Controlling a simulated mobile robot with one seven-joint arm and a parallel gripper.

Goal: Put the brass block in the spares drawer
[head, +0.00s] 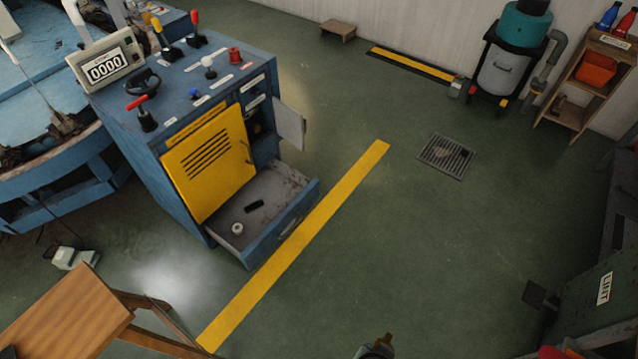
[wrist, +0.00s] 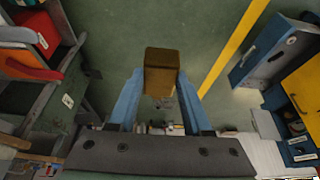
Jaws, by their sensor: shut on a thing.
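The brass block (wrist: 161,72) is a brown-gold block held between the two blue fingers of my gripper (wrist: 160,98) in the wrist view. My gripper (head: 376,348) just enters the bottom edge of the head view, with a small brownish bit of the block at its tip. An open drawer (head: 268,245) sticks out low from the blue cabinet in the head view, with a white ring and a small black piece inside. Its label cannot be read. It also shows at upper right in the wrist view (wrist: 262,62). My gripper is well apart from the drawer, over the floor.
The blue cabinet (head: 190,75) has a shut yellow door (head: 210,165) and a small open door (head: 290,122) above the drawer. A wooden table (head: 65,320) stands at lower left. The green floor between gripper and drawer is clear, crossed by a yellow line (head: 300,237).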

